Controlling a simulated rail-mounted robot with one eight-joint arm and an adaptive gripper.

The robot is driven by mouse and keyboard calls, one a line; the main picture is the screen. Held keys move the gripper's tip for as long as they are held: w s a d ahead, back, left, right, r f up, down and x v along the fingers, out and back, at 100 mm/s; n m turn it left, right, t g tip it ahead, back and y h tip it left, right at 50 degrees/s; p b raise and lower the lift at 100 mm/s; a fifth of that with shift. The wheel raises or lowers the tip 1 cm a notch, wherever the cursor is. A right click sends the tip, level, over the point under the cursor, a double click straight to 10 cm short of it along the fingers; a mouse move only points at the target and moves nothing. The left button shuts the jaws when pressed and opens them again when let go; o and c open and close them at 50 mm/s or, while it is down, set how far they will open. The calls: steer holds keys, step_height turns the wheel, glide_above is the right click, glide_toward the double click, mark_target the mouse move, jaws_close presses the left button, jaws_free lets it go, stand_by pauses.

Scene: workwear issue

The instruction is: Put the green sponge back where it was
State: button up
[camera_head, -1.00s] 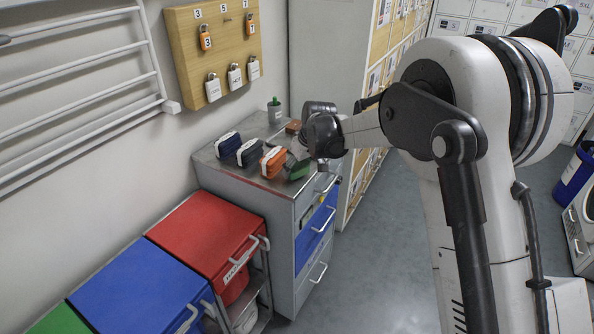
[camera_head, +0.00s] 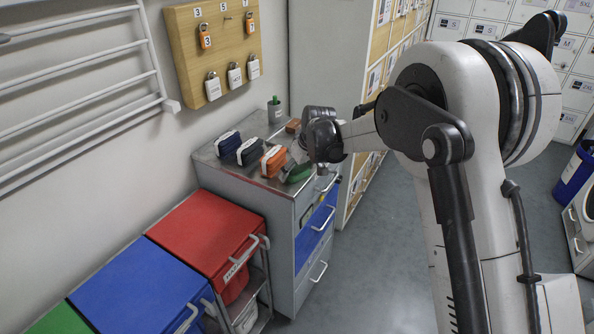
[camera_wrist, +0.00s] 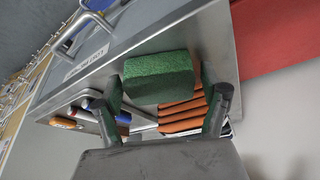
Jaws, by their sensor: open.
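The green sponge (camera_wrist: 160,77) is a rough block near the edge of the grey metal cabinet top (camera_head: 232,168). It shows small and partly covered in the head view (camera_head: 298,175). My gripper (camera_head: 296,164) is low over the cabinet's front corner at the sponge. In the wrist view my gripper (camera_wrist: 163,92) is open, with one finger on each side of the sponge. Gaps seem to show between the fingers and the sponge, and I cannot tell whether either touches.
An orange bundle (camera_head: 273,161) lies close beside the sponge, with dark grey (camera_head: 250,151) and dark blue (camera_head: 228,144) bundles further left. A green-topped bottle (camera_head: 275,109) and a brown block (camera_head: 293,126) stand behind. A red-lidded bin (camera_head: 205,230) is at the front left.

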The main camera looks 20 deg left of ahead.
steer(key=v, duration=1.2)
steer(key=shift+b, duration=0.3)
steer(key=shift+r, duration=0.15)
steer(key=s+d+r+m+t, duration=0.1)
steer(key=s+d+r+m, duration=0.1)
steer(key=s+d+r, duration=0.45)
steer(key=s+d+r+m+t+h, duration=0.1)
steer(key=s+d+m, duration=0.15)
steer(key=d, duration=0.75)
steer(key=s+d+r+m, duration=0.1)
steer(key=s+d+r, duration=0.35)
steer(key=d, duration=0.45)
steer(key=s+d+f+m+t+h, duration=0.1)
steer(key=s+d+f+m, duration=0.1)
steer(key=s+d, duration=0.6)
steer(key=s+d+f+m+t+h, duration=0.1)
steer(key=s+d+f+m, duration=0.2)
steer(key=s+d, duration=0.4)
steer(key=s, duration=0.5)
steer(key=shift+s+d+f+m+t+h, duration=0.25)
steer(key=shift+d+f+m+t+h, duration=0.05)
steer(key=shift+d+m+h, duration=0.1)
